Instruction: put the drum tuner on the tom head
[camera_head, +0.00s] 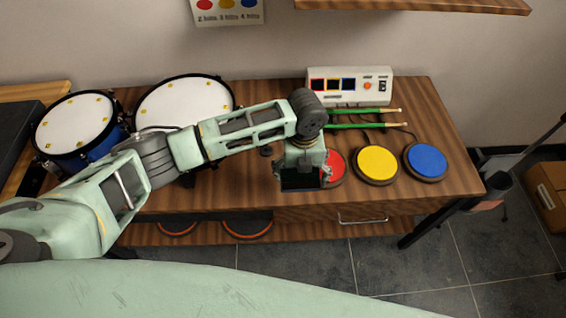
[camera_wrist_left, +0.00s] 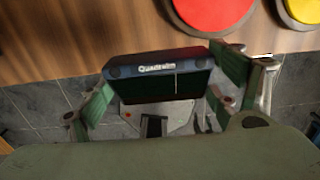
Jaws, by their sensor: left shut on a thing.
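My left gripper (camera_head: 303,178) is shut on a dark box-shaped device, apparently the drum tuner (camera_head: 301,180), in front of the red pad near the table's front edge. In the left wrist view the drum tuner (camera_wrist_left: 160,78) shows lettering on its upper edge, between the two fingers (camera_wrist_left: 165,98). Two drums with white heads stand at the left of the table: a smaller blue one (camera_head: 73,120) and a larger one (camera_head: 185,100), partly hidden by my left arm. Which is the tom I cannot tell. My right gripper is not in view.
Red (camera_head: 334,167), yellow (camera_head: 377,163) and blue (camera_head: 427,160) round pads lie on the wooden table (camera_head: 450,183) to the right. Green drumsticks (camera_head: 360,125) lie before a white box (camera_head: 350,84). A small dark object (camera_head: 266,151) sits between the larger drum and my gripper.

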